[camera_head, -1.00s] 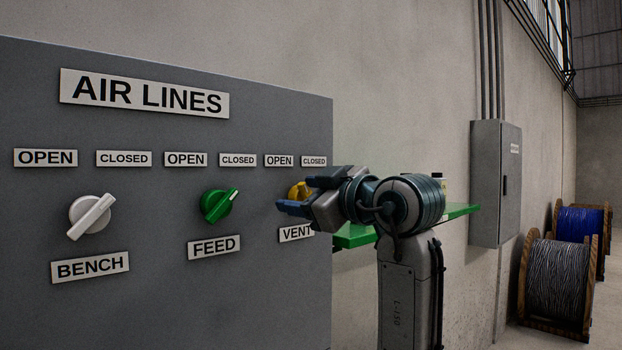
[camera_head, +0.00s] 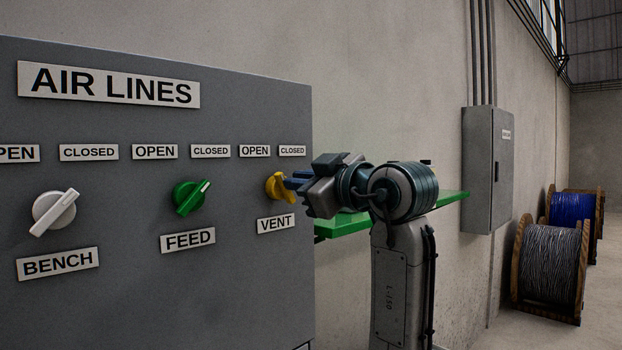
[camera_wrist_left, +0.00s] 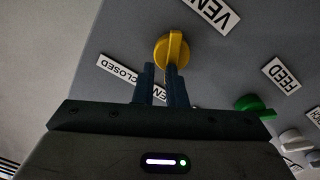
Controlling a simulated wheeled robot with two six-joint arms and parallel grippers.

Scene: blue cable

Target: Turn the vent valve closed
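The yellow vent valve (camera_head: 275,187) is on the grey panel above the VENT label (camera_head: 276,223). Its handle slants from upper left to lower right, its upper end toward the OPEN label (camera_head: 254,151); the CLOSED label (camera_head: 292,151) is at upper right. My left gripper (camera_head: 294,183) is at the valve's right side. In the left wrist view, its two fingers (camera_wrist_left: 160,80) are a narrow gap apart, with panel showing between them. The yellow handle (camera_wrist_left: 174,46) is just past the right fingertip, overlapping it in view; I cannot tell whether they touch. My right gripper is not in view.
A green FEED valve (camera_head: 190,198) and white BENCH valve (camera_head: 54,212) sit left on the panel. A green shelf (camera_head: 340,226) lies behind my arm. A grey wall box (camera_head: 487,168) and cable spools (camera_head: 550,268) are at right.

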